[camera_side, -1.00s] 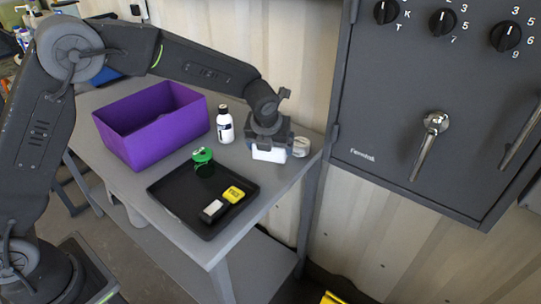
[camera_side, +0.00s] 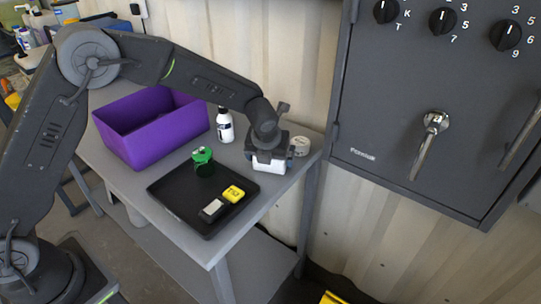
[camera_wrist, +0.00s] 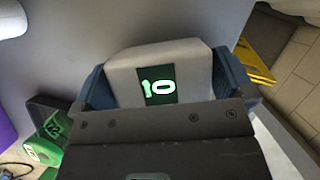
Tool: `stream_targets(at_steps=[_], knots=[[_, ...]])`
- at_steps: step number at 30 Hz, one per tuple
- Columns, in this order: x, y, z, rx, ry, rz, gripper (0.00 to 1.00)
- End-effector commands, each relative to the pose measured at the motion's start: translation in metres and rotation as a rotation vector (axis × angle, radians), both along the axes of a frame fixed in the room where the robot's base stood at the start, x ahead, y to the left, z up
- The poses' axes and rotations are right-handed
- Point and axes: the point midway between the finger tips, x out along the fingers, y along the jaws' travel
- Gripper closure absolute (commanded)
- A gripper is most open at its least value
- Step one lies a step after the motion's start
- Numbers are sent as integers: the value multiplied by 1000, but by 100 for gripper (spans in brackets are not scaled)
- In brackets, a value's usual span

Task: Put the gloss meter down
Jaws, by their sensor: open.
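The gloss meter is a white block (camera_side: 268,167) at the right end of the grey bench, under my gripper (camera_side: 267,157). In the wrist view the gloss meter (camera_wrist: 170,62) shows a pale body and a dark display with a green "10". My gripper is open, with the meter still between its jaws. Dark blue parts flank the meter on both sides; I cannot tell whether they touch it or belong to it. The meter appears to sit on the bench top, but its underside is hidden.
A black tray (camera_side: 175,205) holds a green-topped item (camera_side: 203,161), a yellow block (camera_side: 233,194) and a black-and-white block (camera_side: 212,209). A purple bin (camera_side: 155,148) and a white bottle (camera_side: 225,126) stand behind. A white tub (camera_side: 300,146) is close right of my gripper.

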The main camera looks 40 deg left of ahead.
Motion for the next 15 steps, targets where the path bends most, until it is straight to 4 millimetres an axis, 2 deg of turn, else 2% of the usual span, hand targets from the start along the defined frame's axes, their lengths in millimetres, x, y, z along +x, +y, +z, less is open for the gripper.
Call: stream_targets(at_steps=[5,15], knots=[[-3,-2,14,0,-2,0,0],[-28,-12,78,-1,-3,-1,0]])
